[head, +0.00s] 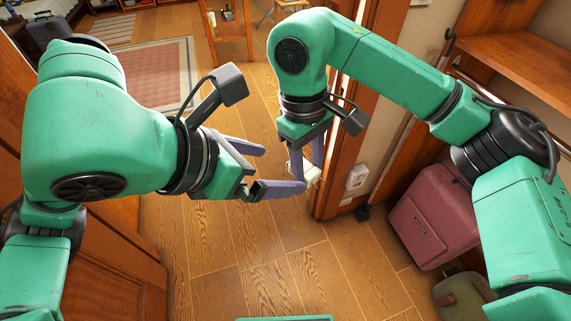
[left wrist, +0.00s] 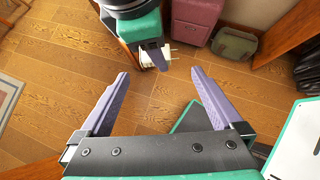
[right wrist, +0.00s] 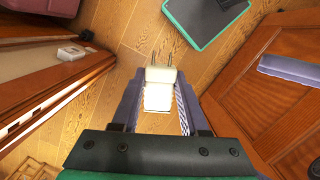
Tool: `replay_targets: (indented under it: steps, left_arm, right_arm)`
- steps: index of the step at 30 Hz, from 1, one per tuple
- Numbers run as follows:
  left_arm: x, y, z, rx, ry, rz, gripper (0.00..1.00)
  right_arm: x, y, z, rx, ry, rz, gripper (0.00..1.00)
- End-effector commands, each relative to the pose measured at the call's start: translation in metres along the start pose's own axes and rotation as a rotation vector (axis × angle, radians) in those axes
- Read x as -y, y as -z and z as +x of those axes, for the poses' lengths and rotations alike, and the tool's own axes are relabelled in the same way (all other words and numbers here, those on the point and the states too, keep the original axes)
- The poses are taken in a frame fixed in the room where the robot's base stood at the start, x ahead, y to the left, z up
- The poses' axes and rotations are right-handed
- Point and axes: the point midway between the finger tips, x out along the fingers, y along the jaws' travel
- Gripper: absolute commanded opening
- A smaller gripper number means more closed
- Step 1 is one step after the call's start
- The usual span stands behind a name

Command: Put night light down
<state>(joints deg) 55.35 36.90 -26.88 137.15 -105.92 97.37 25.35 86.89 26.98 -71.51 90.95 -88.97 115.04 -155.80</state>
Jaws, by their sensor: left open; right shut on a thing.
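The night light is a small white block with two metal prongs. It shows in the head view (head: 312,174), the left wrist view (left wrist: 150,60) and, most clearly, the right wrist view (right wrist: 159,90). My right gripper (head: 311,168) is shut on it and holds it above the wooden floor, prongs pointing away from the palm. My left gripper (head: 283,168) is open and empty, its fingers just left of the right gripper in the head view.
A white wall outlet (head: 357,178) sits low on the wall beside the door frame, right of the night light. A pink suitcase (head: 432,222) and a green bag (head: 462,297) stand at right. A wooden shelf (head: 530,60) is above. The floor (head: 265,235) in front is clear.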

Motion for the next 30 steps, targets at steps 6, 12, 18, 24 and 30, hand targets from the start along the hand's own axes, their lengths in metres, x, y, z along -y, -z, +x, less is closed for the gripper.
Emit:
replay_targets:
  steps: [6,12,18,24,30]
  left_arm:
    - [0.002,0.001,0.052,-0.004,0.008,-0.002,1.0]
    - [0.001,0.001,0.091,-0.003,0.007,-0.002,1.0]
    - [0.001,0.0,0.103,-0.001,0.004,0.0,1.0]
    - [0.001,0.0,0.103,-0.001,0.004,0.0,0.89]
    - [0.002,0.0,0.103,0.0,0.006,0.001,0.25]
  right_arm:
    - [0.0,0.0,0.0,0.0,0.0,0.0,0.0]
    - [0.0,0.0,0.0,0.0,0.0,0.0,0.0]
    - [0.0,0.0,0.0,0.0,0.0,0.0,0.0]
    - [0.0,0.0,0.0,0.0,0.0,0.0,0.0]
    - [0.0,0.0,0.0,-0.001,0.0,0.0,0.55]
